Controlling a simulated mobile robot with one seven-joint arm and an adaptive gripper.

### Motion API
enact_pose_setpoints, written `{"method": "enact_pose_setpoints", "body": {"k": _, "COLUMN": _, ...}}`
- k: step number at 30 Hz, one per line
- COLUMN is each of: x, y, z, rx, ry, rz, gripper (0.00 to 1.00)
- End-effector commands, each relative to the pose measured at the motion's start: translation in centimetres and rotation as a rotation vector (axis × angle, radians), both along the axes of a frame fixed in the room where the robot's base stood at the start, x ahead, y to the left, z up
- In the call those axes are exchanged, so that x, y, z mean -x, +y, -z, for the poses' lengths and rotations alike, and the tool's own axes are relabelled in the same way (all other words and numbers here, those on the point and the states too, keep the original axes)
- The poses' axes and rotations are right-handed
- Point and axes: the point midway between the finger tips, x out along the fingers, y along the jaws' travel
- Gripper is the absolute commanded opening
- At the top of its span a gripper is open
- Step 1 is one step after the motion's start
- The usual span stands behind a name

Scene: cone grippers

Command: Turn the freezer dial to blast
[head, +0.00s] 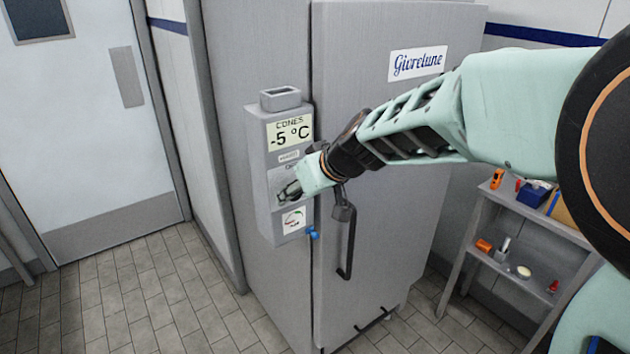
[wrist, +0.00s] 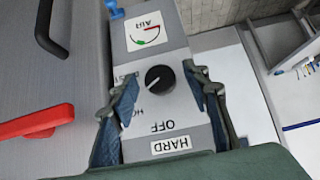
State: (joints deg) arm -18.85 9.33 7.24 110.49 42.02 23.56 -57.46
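The freezer dial (wrist: 160,79) is a round black knob with a white mark on its lower-left side in the wrist view. It sits on a grey control box (head: 262,165) on the freezer's front. Around it I read OFF, a partly hidden label starting HO, and another ending in what looks like ST, partly behind the left finger. My gripper (wrist: 160,100) is open, one finger on each side of the dial, with visible gaps to it. In the head view my gripper (head: 291,189) is at the box front and hides the dial.
The box has a -5 °C display (head: 290,132) above and an AIR gauge (head: 294,220) below, with a blue valve (head: 312,233). A black door handle (head: 347,240) stands to the right. A red bar (wrist: 36,124) shows at the wrist view's left. A shelf (head: 520,212) stands right.

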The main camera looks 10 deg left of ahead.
Motion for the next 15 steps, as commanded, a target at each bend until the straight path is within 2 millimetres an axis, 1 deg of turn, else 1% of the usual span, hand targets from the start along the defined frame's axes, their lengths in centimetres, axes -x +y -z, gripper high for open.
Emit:
{"method": "enact_pose_setpoints", "body": {"k": 1, "x": 0.0, "y": 0.0, "z": 0.0, "rx": 0.0, "ry": 0.0, "rz": 0.0, "gripper": 0.38}}
{"method": "enact_pose_setpoints", "body": {"k": 10, "x": 0.0, "y": 0.0, "z": -0.01, "rx": 0.0, "ry": 0.0, "rz": 0.0, "gripper": 0.05}}
{"method": "enact_pose_setpoints", "body": {"k": 11, "x": 0.0, "y": 0.0, "z": -0.01, "rx": 0.0, "ry": 0.0, "rz": 0.0, "gripper": 0.03}}
{"method": "enact_pose_setpoints", "body": {"k": 15, "x": -0.03, "y": -0.01, "z": 0.05, "rx": -0.003, "ry": 0.003, "rz": 0.0, "gripper": 0.02}}
